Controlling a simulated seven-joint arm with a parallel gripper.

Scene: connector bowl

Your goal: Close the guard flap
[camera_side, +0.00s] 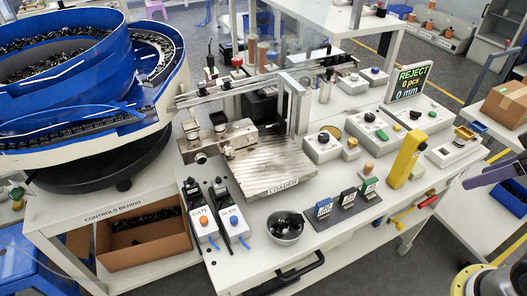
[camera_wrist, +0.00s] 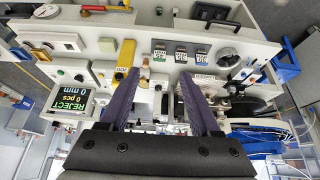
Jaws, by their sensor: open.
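I cannot pick out a guard flap with certainty in either view. The loader station has a ribbed metal plate (camera_side: 262,165) with a LOADER label (camera_side: 283,188) on its front edge. An upright metal frame (camera_side: 291,105) stands behind the plate. In the wrist view, the LOADER label (camera_wrist: 204,77) shows small, just beyond my right finger, and the plate is largely hidden. My gripper (camera_wrist: 160,78) is open and empty, its two purple fingers apart above the bench.
A tall yellow post (camera_side: 405,158) stands on the bench between my gripper and the loader. A REJECT display (camera_side: 411,82), control boxes (camera_side: 323,146), a metal bowl (camera_side: 285,228) and GATE and SLIDE levers (camera_side: 230,215) surround it. A blue bowl feeder (camera_side: 75,110) is at left.

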